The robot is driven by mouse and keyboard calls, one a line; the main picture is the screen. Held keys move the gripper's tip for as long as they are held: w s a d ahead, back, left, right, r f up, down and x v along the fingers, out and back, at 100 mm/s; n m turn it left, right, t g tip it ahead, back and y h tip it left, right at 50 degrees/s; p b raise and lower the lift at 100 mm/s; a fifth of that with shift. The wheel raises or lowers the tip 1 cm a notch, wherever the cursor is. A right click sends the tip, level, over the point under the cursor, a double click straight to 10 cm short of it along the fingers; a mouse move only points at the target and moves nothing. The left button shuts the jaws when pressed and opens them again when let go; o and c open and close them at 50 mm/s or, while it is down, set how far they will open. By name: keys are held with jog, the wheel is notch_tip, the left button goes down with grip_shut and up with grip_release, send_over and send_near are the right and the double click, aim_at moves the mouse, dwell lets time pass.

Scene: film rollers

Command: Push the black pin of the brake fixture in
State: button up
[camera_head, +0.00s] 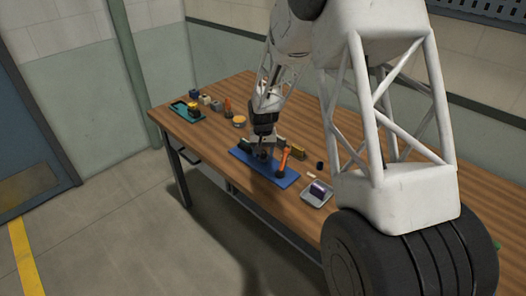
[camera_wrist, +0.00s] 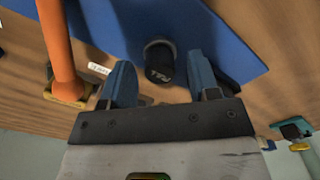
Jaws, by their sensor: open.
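A blue base plate (camera_head: 285,183) with an orange upright part (camera_head: 284,162) lies near the table's front edge, below my gripper (camera_head: 263,139); I take it for the brake fixture. In the wrist view, the blue plate (camera_wrist: 225,40) fills the top and the orange part (camera_wrist: 58,45) stands at left. A black cylinder with pale lettering (camera_wrist: 159,62) shows between the tips of my open gripper (camera_wrist: 160,68), with a gap on each side. I cannot tell whether it is the black pin or how far in it sits.
A light tray with a purple item (camera_head: 318,193) stands right of the plate. A small black cylinder (camera_head: 320,165) and a yellow-brown block (camera_head: 297,153) lie behind. A teal tray (camera_head: 180,107) and several small items are at far left.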

aim_at(263, 152)
jog(key=shift+r, duration=0.1)
notch_tip(263, 152, up, 7)
jog(key=shift+r, duration=0.35)
dwell(0.3)
